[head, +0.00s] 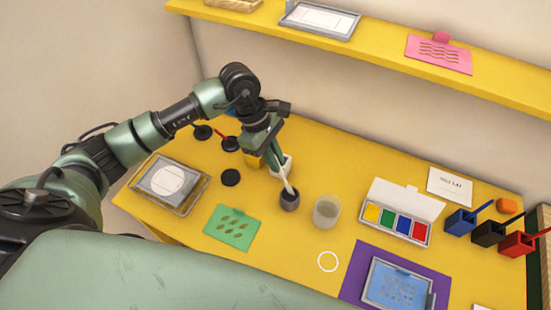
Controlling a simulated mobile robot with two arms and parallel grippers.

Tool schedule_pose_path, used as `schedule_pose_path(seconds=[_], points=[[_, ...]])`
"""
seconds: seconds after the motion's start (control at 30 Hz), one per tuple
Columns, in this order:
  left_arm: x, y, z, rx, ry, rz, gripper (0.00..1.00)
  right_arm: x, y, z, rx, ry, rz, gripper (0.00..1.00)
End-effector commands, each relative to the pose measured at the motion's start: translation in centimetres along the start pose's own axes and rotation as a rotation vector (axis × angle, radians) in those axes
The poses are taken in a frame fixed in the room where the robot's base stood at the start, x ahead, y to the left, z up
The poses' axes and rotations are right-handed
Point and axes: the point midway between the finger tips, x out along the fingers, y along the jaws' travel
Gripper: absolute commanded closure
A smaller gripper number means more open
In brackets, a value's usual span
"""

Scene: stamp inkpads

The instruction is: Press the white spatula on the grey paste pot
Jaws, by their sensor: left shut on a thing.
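My left gripper (272,157) reaches in from the upper left and points down over the middle of the table. It is shut on the white spatula (286,183), a thin pale stick that slants down to the right from the fingers. The spatula's lower end is at the mouth of the small grey paste pot (289,203), which stands upright with a dark inside. I cannot tell whether the tip touches the paste. The upper part of the spatula is hidden by the gripper. My right gripper is out of view.
A white holder (286,164) stands just behind the spatula, and a clear cup (326,212) stands right of the pot. A green card (232,227) and a black disc (230,177) lie left. An open colour inkpad box (408,228) is right. The table front centre is mostly free.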

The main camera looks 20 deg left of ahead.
Motion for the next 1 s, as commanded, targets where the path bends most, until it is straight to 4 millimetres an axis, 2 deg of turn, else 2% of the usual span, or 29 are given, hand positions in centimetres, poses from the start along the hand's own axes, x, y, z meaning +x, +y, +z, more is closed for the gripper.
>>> schedule_pose_path(seconds=[1.0], points=[[0.61,-0.01,-0.22,0.000,0.000,0.000,1.00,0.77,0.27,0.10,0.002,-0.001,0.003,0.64]])
